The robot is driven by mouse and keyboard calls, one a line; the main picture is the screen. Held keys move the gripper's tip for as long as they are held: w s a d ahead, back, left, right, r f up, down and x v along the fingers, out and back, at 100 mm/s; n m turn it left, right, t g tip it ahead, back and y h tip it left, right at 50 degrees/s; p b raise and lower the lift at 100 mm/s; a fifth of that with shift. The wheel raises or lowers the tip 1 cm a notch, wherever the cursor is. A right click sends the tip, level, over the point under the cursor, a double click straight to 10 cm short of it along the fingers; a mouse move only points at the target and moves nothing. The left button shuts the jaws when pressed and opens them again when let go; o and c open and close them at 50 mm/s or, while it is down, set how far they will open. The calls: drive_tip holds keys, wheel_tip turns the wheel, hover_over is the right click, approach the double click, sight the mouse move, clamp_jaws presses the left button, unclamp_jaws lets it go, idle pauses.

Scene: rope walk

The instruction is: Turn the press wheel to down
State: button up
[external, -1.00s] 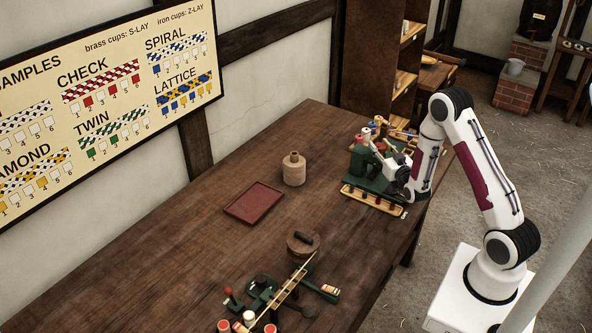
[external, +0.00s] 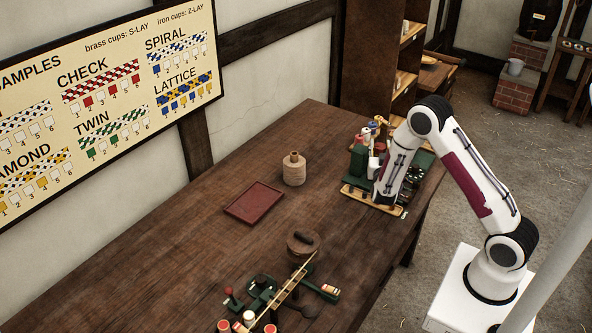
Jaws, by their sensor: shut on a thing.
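The green press machine (external: 357,160) stands at the far right end of the bench, with coloured spools on and around it. My forearm reaches over the bench and its wrist end is low in front of the machine. My gripper is at the machine, mostly hidden behind my own arm, and is shut on what appears to be the press wheel. The wheel's outline and its up or down setting cannot be made out.
A wooden tray (external: 357,196) lies along the machine's front. A red tray (external: 254,202), a tan bottle (external: 294,169) and a round wooden block with a dark handle (external: 303,244) stand mid-bench. A second green device (external: 262,288) is at the near end.

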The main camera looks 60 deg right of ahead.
drive_tip(key=shift+m+g+h, duration=0.8)
drive_tip(key=shift+m+g, duration=0.6)
drive_tip(key=shift+g, duration=0.5)
drive_tip(key=shift+r+m+g, duration=0.1)
drive_tip(key=shift+m+g, duration=0.3)
drive_tip(key=shift+g, duration=0.3)
drive_tip(key=o, duration=1.1)
drive_tip(key=shift+a, duration=0.15)
drive_tip(key=shift+s+a, duration=0.35)
drive_tip(key=shift+a, duration=1.55)
drive_tip(key=shift+s+a, duration=0.35)
drive_tip(key=shift+a, duration=1.6)
drive_tip(key=shift+s+a, duration=0.35)
drive_tip(key=shift+a, duration=1.55)
